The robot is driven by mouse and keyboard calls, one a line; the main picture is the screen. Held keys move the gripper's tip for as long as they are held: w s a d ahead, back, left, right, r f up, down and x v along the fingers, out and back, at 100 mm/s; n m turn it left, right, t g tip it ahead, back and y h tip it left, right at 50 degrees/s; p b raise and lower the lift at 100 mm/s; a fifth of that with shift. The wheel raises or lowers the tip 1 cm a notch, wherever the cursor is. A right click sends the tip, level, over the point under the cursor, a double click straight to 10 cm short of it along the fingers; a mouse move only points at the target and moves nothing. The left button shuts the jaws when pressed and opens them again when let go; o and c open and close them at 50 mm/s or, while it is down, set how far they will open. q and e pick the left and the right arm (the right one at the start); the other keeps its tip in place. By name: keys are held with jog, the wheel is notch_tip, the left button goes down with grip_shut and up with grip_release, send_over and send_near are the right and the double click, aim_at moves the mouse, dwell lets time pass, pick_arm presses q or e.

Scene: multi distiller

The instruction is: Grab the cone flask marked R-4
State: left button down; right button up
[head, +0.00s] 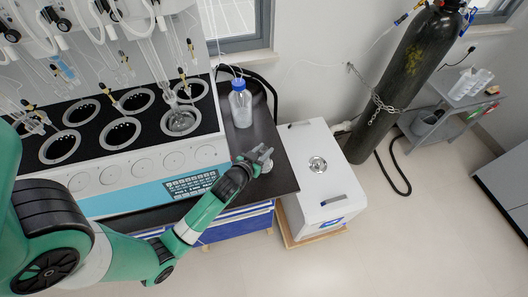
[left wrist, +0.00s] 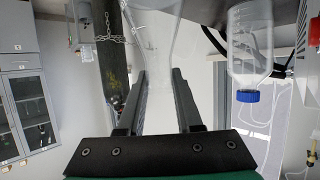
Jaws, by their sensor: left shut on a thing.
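A clear glass cone flask (left wrist: 156,45) shows between the two fingers of my left gripper (left wrist: 160,95) in the left wrist view, which is upside down. The fingers are shut on the flask's narrow part. In the head view my left gripper (head: 262,155) is at the right end of the dark bench, and a little of the flask (head: 267,167) shows beside the fingers. No R-4 marking can be read. I cannot tell whether the flask's base touches the bench. My right gripper is not in view.
The multi distiller (head: 140,165) with several round wells fills the left. A blue-capped bottle (head: 240,104) with tubing stands behind my gripper, also seen in the left wrist view (left wrist: 248,45). A white box unit (head: 318,185) and a chained dark gas cylinder (head: 400,80) stand to the right.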

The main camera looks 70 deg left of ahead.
pick_arm(q)
jog(key=s+d+r+p, duration=0.3)
jog(key=s+d+r, duration=0.5)
jog(key=d+r, duration=0.1)
jog(key=shift+s+d+r, duration=0.25)
jog(key=shift+s+d, duration=0.05)
jog(key=shift+d, duration=0.55)
